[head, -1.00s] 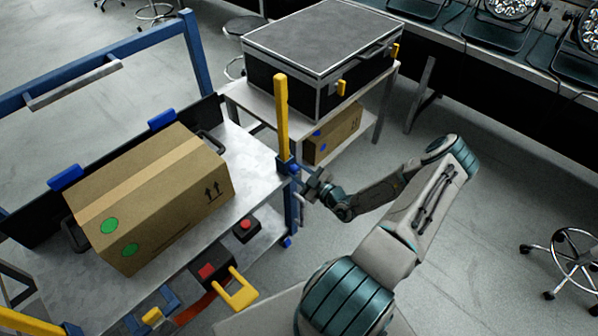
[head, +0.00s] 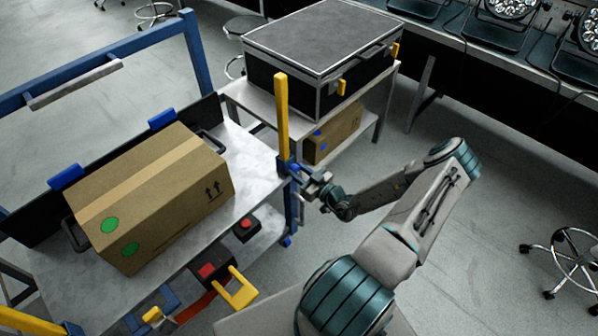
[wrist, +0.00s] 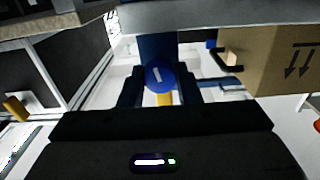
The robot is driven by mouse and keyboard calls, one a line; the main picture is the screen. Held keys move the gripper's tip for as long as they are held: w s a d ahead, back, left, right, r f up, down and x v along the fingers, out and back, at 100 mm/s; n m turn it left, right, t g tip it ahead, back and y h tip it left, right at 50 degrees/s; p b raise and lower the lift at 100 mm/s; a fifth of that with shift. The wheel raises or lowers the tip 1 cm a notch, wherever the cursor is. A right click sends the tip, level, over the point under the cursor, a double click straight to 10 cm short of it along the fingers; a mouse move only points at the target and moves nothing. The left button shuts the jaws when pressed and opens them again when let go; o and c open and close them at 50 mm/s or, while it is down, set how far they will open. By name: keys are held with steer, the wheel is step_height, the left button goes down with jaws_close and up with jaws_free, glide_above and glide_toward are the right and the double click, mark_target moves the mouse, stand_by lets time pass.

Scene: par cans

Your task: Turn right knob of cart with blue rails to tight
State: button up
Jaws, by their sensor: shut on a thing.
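The cart with blue rails (head: 193,62) stands at the left. At its right front corner a yellow post (head: 282,115) rises from a dark blue base. The right knob shows in the wrist view as a round blue knob (wrist: 160,77) with a short white mark, tilted slightly from upright. My gripper (head: 302,176) is at that corner post. In the wrist view its dark fingers (wrist: 160,92) lie on both sides of the knob and are shut on it. In the head view the knob is mostly hidden by the gripper.
A cardboard box (head: 150,195) sits on the cart top; it also shows in the wrist view (wrist: 275,60). A black case (head: 320,55) lies on another cart behind. Red buttons and a yellow handle (head: 238,290) are at the cart's front. Open floor lies to the right.

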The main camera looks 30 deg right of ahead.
steer(key=o, duration=1)
steer(key=b+v, duration=0.1)
steer(key=v, duration=1.3)
steer(key=shift+w, duration=0.1)
